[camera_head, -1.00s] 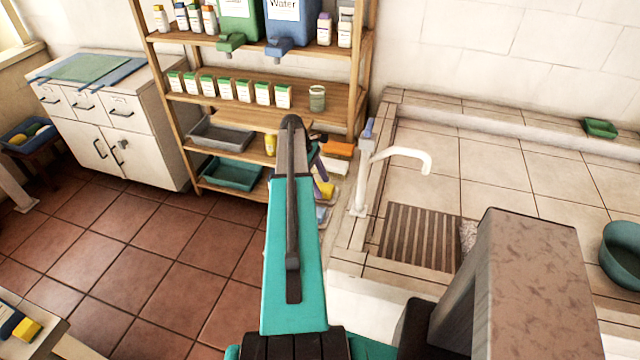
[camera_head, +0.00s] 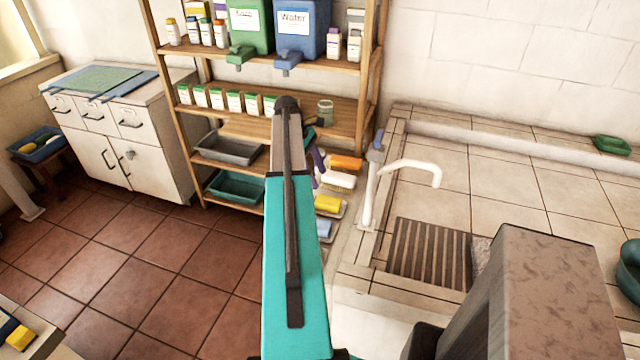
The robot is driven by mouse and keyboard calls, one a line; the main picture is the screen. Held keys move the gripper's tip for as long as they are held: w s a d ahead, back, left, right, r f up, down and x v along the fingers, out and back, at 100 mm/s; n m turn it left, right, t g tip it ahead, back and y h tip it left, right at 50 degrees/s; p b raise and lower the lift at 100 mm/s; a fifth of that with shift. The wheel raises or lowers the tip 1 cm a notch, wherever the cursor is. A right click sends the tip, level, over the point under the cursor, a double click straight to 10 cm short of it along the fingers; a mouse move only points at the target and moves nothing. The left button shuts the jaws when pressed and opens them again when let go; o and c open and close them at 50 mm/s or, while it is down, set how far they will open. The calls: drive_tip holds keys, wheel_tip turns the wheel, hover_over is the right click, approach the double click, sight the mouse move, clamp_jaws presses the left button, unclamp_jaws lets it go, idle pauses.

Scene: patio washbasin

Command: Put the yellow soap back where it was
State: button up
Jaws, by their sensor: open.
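A yellow soap (camera_head: 327,203) lies on a small pale dish (camera_head: 343,212) in the row of washing things left of the basin's edge. A light blue block (camera_head: 323,228) lies just in front of it, and a white-bristled brush (camera_head: 338,181) and an orange block (camera_head: 346,162) lie behind it. My gripper (camera_head: 318,163) is mostly hidden behind my teal arm; only dark and purple parts show, above and behind the soap in the picture. It is open, and I see nothing held in it.
A wooden shelf (camera_head: 345,118) with bottles, boxes and grey and teal trays stands behind my arm. The white tap (camera_head: 408,168) rises to the right of the soap. A grate (camera_head: 428,250) lies in the tiled basin.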

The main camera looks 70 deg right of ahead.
drive_tip(key=shift+v, duration=0.9)
drive_tip(key=w+a+f, duration=1.2)
drive_tip(key=a+f, duration=0.4)
drive_tip(key=a, duration=0.1)
drive_tip(key=w+a+f, duration=0.2)
drive_tip(key=a+f, duration=0.3)
drive_tip(key=a, duration=0.4)
drive_tip(key=w+a+f, duration=0.2)
drive_tip(key=a+f, duration=0.3)
drive_tip(key=a, duration=0.3)
drive_tip(key=s+a+f, duration=0.3)
drive_tip(key=a+f, duration=0.2)
drive_tip(key=a, duration=0.5)
drive_tip(key=s+a+f, duration=0.2)
drive_tip(key=a+f, duration=0.2)
drive_tip(key=a, duration=0.5)
drive_tip(key=s+a+f+g, duration=0.1)
drive_tip(key=s+a+f, duration=0.4)
drive_tip(key=s+a, duration=0.7)
drive_tip(key=shift+a+f+m, duration=0.25)
drive_tip(key=shift+a+m, duration=0.05)
drive_tip(key=shift+a, duration=0.6)
